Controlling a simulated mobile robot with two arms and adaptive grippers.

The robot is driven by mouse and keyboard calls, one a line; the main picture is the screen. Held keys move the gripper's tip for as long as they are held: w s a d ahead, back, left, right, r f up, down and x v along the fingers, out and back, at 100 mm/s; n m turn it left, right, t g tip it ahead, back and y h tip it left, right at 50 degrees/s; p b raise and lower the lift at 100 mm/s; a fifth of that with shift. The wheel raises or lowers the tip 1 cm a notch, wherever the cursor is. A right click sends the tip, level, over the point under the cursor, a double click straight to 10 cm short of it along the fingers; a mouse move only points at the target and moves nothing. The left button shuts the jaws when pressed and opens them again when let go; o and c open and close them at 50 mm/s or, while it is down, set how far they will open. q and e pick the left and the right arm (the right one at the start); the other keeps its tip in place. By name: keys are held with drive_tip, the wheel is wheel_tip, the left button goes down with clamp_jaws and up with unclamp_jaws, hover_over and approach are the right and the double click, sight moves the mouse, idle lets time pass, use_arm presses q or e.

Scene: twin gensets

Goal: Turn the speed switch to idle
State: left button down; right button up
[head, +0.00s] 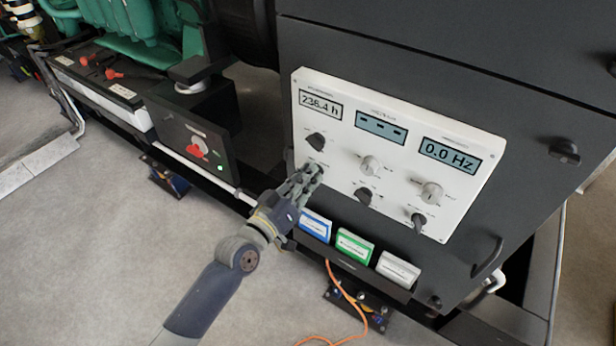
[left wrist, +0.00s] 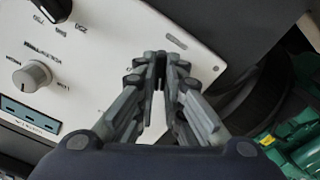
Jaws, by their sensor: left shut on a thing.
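The white control panel (head: 335,100) carries several black and grey knobs, with labels too small to read for certain. My left gripper (head: 314,172) is at the panel's lower left, below a black knob (head: 316,141). In the left wrist view the fingers (left wrist: 161,62) are closed together at the panel face, on a small dark thing between the tips. It looks like a switch knob, but the fingers hide most of it, so its pointer position cannot be read. I cannot tell by label whether it is the speed switch. My right gripper is not in view.
Other knobs stand close by: a grey one (head: 369,165) and a black one (head: 363,196). A holder with blue, green (head: 354,246) and white items sits below the panel. An orange cable (head: 345,296) hangs beneath. A red switch (head: 198,149) is on a box left.

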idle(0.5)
use_arm(q)
drive_tip(key=c, duration=1.7)
unclamp_jaws()
drive_tip(key=v, duration=1.2)
